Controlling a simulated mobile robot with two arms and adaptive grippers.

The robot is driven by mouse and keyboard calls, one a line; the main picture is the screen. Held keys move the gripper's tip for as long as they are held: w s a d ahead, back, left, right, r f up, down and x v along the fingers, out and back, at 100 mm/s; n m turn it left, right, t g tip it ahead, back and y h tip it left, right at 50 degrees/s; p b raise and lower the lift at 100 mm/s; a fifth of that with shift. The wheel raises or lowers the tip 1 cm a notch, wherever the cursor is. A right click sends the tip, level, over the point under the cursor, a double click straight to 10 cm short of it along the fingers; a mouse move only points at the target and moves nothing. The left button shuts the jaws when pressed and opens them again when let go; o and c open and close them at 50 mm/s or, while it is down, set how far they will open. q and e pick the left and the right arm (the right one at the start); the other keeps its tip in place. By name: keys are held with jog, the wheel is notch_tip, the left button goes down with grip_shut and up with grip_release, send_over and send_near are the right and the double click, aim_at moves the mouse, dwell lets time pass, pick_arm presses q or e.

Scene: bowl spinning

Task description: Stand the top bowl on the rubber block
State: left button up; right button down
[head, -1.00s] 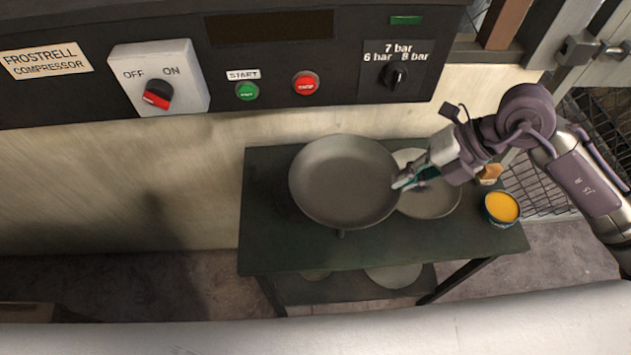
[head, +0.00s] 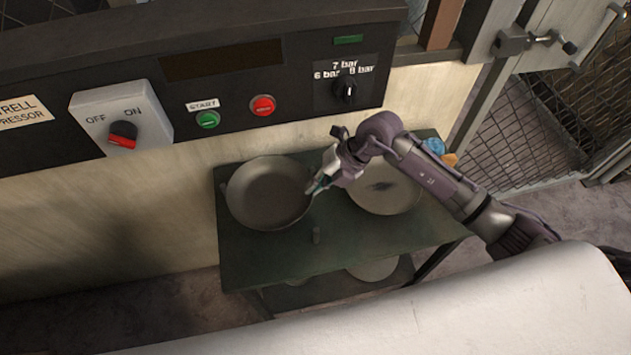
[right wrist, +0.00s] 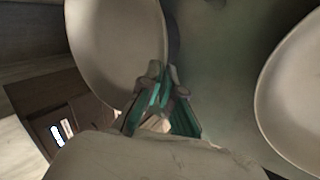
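The top bowl (head: 268,192) is grey and wide, over the left part of the dark green table. It also shows in the right wrist view (right wrist: 112,45). My right gripper (head: 316,186) is at its right rim. In the right wrist view its two fingers (right wrist: 163,80) close on that rim. A second bowl (head: 392,198) sits to the right on the table, with a dark mark inside, partly hidden by my right arm. My left gripper is out of view.
The green table (head: 270,258) has free room at its front. A lower shelf holds a pale round dish (head: 372,267). Blue and orange items (head: 434,146) show behind my right arm. The compressor panel (head: 240,95) stands close behind the table.

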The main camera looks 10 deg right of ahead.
jog(key=shift+f, duration=0.2)
jog(key=c, duration=1.8)
grip_release()
jog(key=shift+f, duration=0.1)
jog(key=o, duration=0.5)
jog(key=b+v, duration=0.2)
jog(key=v, duration=1)
jog(key=shift+d, duration=0.1)
